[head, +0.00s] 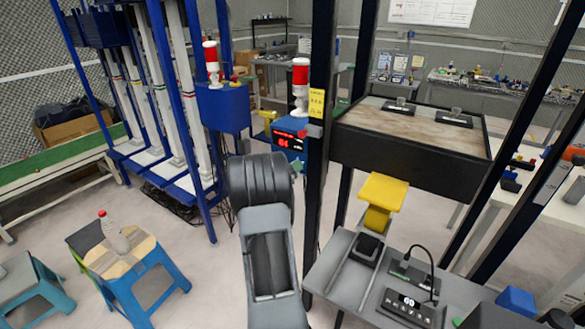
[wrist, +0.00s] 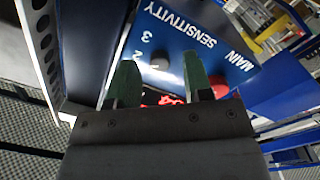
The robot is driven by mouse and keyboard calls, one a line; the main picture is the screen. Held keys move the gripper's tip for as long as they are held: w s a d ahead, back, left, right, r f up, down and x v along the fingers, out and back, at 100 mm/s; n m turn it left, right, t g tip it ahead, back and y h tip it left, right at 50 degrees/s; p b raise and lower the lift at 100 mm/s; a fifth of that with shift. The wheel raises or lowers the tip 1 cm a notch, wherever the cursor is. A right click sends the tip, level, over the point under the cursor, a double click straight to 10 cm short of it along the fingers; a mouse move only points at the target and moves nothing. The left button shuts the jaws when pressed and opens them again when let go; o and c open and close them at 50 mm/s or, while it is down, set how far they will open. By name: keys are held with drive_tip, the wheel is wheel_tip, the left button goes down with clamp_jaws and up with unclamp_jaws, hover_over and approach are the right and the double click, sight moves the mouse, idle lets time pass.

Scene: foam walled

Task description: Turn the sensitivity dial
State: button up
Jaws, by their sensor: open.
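The sensitivity dial (wrist: 160,64) is a small dark round knob on a blue panel (wrist: 205,62) in the wrist view. The panel carries the words SENSITIVITY and MAIN and the digits 2 and 3. My gripper (wrist: 161,70) is open, with one green finger on each side of the dial in the picture. I cannot tell whether the fingers reach around it or touch it. In the head view the blue control box (head: 291,124) shows beyond my arm, with a lit red display. There the dial is too small to make out and my gripper is mostly hidden.
A red button (wrist: 220,91) sits by the right finger, and a lit red display (wrist: 168,100) shows between the fingers. A black post (head: 318,120) stands right beside the box. A red and white lamp (head: 300,85) stands above it. Blue-framed columns are to the left.

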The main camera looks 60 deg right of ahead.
drive_tip(key=shift+d, duration=0.2)
drive_tip(key=shift+c, duration=0.4)
clamp_jaws()
drive_tip(key=m+b, duration=0.8)
drive_tip(key=m, duration=0.3)
drive_tip(key=shift+s+b, duration=0.1)
drive_tip(key=shift+b, duration=0.25)
drive_tip(key=shift+m, duration=0.5)
